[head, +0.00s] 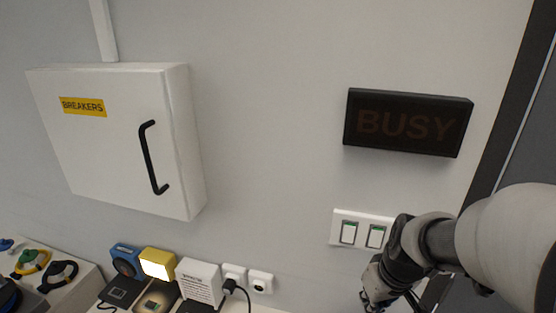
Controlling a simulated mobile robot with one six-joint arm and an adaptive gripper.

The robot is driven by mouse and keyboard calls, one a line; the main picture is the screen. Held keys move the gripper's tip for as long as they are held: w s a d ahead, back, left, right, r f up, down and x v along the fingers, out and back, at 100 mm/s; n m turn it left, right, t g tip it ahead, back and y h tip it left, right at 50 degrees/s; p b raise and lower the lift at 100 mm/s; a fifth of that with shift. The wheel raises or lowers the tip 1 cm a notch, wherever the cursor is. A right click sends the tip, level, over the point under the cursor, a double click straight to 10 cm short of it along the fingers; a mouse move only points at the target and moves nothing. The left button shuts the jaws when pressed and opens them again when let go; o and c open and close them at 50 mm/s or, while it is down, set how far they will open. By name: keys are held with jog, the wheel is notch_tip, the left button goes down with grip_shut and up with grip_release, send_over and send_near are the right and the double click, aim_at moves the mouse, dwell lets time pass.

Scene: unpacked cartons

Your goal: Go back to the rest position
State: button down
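My gripper (374,296) is at the lower right, in front of the wall just below the light switches. Only part of it shows, dark and seen from behind, and its fingertips are cut off or too small to read. My arm comes in from the right edge. I see no object held in it, but I cannot tell whether it is open or shut.
A white breaker box (115,140) with a black handle (153,158) is shut on the left wall. A dark BUSY sign (408,123) hangs above a double switch (361,231). Sockets (260,282), a white card (201,281), a lit yellow device (157,263) and a blue device (127,261) are below.

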jog(key=s+a+r+m+t, duration=0.1)
jog(key=s+a+r, duration=0.2)
jog(key=s+r, duration=0.2)
jog(key=s+a+r+m, duration=0.1)
jog(key=s+a+r, duration=0.2)
jog(key=s+r, duration=0.3)
jog(key=s, duration=0.4)
jog(key=shift+s+t, duration=0.35)
jog(key=shift+t, duration=0.05)
